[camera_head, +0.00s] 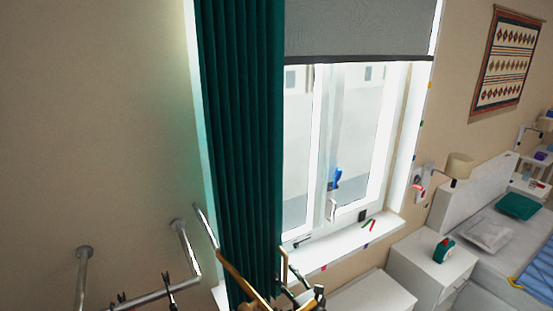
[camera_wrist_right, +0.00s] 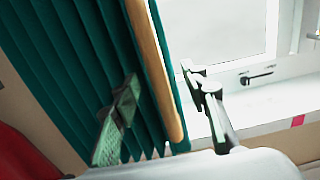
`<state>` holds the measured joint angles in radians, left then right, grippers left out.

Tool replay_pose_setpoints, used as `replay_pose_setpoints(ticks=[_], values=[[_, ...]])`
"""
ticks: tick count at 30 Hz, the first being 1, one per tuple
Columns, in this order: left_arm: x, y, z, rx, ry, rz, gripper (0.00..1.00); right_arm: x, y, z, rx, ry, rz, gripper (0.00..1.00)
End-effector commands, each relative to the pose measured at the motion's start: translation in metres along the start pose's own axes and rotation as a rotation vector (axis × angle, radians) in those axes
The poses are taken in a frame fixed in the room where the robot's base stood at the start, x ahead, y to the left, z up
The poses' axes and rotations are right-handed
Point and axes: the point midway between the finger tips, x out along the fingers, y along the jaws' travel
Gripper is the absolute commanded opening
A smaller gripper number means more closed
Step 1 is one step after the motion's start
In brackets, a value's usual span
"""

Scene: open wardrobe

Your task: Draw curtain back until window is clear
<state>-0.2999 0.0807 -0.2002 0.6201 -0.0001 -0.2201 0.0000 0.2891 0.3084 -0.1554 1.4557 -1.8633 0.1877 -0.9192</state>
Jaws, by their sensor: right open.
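The dark green pleated curtain (camera_head: 240,130) hangs gathered at the left side of the window (camera_head: 345,150). Most of the glass to its right is bare. In the right wrist view the curtain (camera_wrist_right: 70,75) fills the left, with a pale wooden strip (camera_wrist_right: 157,75) along its edge. My right gripper (camera_wrist_right: 165,100) is open, one finger in front of the curtain folds and the other right of the strip. Whether either finger touches is unclear. In the head view my right gripper (camera_head: 302,294) is at the bottom, by the curtain's lower right edge.
A grey blind (camera_head: 360,28) covers the window's top. The sill (camera_head: 345,245) holds small items. A metal rail (camera_head: 150,297) stands at lower left. A white nightstand (camera_head: 430,265) with a green bottle (camera_head: 444,250) and a bed (camera_head: 500,240) are at right.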

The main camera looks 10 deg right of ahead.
Motion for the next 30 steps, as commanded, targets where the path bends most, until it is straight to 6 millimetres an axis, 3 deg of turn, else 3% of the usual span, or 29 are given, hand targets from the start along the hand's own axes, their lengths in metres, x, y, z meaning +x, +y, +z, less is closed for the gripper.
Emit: replay_pose_setpoints(ticks=[24, 30], values=[[-0.017, 0.0, -0.002, -0.001, 0.001, 0.001, 0.4, -0.071, 0.0, 0.0, -0.001, 0.001, 0.0, 0.41], [-0.017, 0.0, -0.002, -0.001, 0.001, 0.001, 0.4, -0.08, 0.0, 0.0, 0.0, 0.0, 0.0, 0.41]])
